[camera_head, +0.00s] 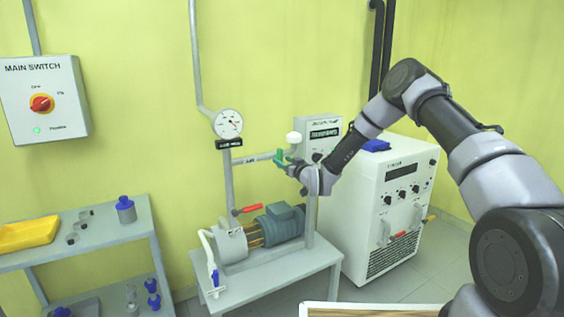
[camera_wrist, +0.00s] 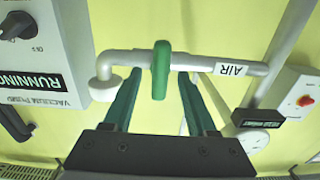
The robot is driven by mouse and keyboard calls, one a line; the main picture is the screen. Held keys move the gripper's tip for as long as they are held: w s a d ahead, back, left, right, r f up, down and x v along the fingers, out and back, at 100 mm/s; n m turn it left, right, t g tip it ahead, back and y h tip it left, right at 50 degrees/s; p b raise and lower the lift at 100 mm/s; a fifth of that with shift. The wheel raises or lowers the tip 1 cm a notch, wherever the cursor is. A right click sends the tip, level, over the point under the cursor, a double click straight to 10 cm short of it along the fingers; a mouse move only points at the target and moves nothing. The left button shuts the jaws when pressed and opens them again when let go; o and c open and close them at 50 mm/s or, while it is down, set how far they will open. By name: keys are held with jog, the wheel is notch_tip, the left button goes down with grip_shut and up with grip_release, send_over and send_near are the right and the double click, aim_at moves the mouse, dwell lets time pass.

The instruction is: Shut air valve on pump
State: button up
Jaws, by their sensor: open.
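The green air valve handle (camera_wrist: 160,70) sits on a grey pipe labelled AIR (camera_wrist: 205,65). In the wrist view it lies across the pipe, pointing towards my gripper. My gripper (camera_wrist: 160,82) is open, with one green finger on each side of the handle and visible gaps between. In the head view the handle (camera_head: 279,157) is at the tip of my gripper (camera_head: 287,163), which partly hides it. The pump (camera_head: 278,226) stands below on a grey bench, with a red lever (camera_head: 247,210) on its upright pipe.
A pressure gauge (camera_head: 228,124) is left of the valve. A vacuum pump control box (camera_head: 318,130), its display reading RUNNING in the wrist view, is close behind my gripper. A white cabinet (camera_head: 378,215) stands right. The main switch box (camera_head: 42,100) and a shelf (camera_head: 110,236) are left.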

jog(key=v, duration=0.9)
jog(key=shift+d, duration=0.1)
jog(key=d+r+g+h, duration=0.3)
jog(key=d+r, duration=0.5)
jog(key=r, duration=0.3)
jog(key=s+d+r+m+g+h, duration=0.1)
jog(key=s+d+r+m+h, duration=0.35)
jog(key=s+d+r, duration=0.65)
jog(key=s+d+r+m+g, duration=0.1)
jog(key=s+d+r+m, duration=0.1)
jog(key=s, duration=0.7)
jog(key=s+d+r+m+g, duration=0.1)
jog(key=s+d+r+m, duration=0.1)
jog(key=s, duration=0.8)
jog(key=s+d+r+m+g, duration=0.2)
jog(key=s+d, duration=0.1)
jog(key=s, duration=0.6)
jog(key=shift+s+d+r, duration=0.15)
jog(key=shift+r, duration=0.25)
